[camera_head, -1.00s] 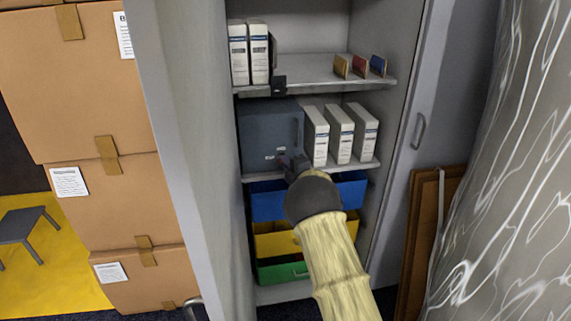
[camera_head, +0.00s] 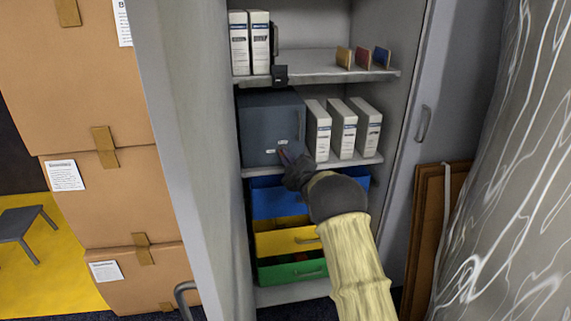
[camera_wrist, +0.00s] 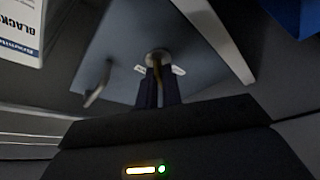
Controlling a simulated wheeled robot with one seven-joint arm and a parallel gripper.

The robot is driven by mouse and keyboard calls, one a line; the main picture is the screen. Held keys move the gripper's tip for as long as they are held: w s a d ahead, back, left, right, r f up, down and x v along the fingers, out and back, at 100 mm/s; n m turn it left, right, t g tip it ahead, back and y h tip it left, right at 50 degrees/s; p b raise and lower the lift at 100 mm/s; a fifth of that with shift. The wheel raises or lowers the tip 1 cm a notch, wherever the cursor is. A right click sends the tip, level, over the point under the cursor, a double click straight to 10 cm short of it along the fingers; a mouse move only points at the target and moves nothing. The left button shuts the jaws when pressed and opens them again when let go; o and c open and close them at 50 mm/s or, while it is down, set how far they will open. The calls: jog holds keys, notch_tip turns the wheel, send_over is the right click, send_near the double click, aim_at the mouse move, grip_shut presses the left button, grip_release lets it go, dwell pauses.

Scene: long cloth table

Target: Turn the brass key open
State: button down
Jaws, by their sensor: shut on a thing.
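A blue-grey metal box (camera_head: 262,128) stands on the middle shelf of the cabinet. Its front shows in the wrist view (camera_wrist: 190,45), with a round lock (camera_wrist: 157,55), small white labels beside it and a bar handle (camera_wrist: 98,84). My gripper (camera_head: 287,158) is at the lower part of the box front. In the wrist view its two dark fingers (camera_wrist: 158,88) are closed on the brass key (camera_wrist: 157,72), which sits at the lock. Only a thin strip of the key shows between the fingers. How far it is turned cannot be told.
White binders (camera_head: 343,130) stand close right of the box. Above is a shelf (camera_head: 320,72) with more binders and small coloured items. Below are blue, yellow and green drawers (camera_head: 290,270). The cabinet's left side (camera_head: 185,140) and a right door (camera_head: 425,120) flank the opening.

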jog(key=m+t+h+b, duration=0.1)
jog(key=m+h+b, duration=0.1)
jog(key=m, duration=0.3)
jog(key=m+t+h+b, duration=0.1)
jog(key=m+h+b, duration=0.1)
jog(key=m, duration=0.3)
jog(key=m+t+h+b, duration=0.2)
jog(key=m, duration=0.3)
jog(key=shift+s+a+f, duration=0.1)
jog(key=shift+a+f, duration=0.1)
jog(key=shift+f, duration=0.05)
jog(key=c, duration=1.6)
grip_release()
jog(key=shift+s, duration=0.1)
jog(key=p+v, duration=0.2)
jog(key=v, duration=1.5)
jog(key=shift+f, duration=0.25)
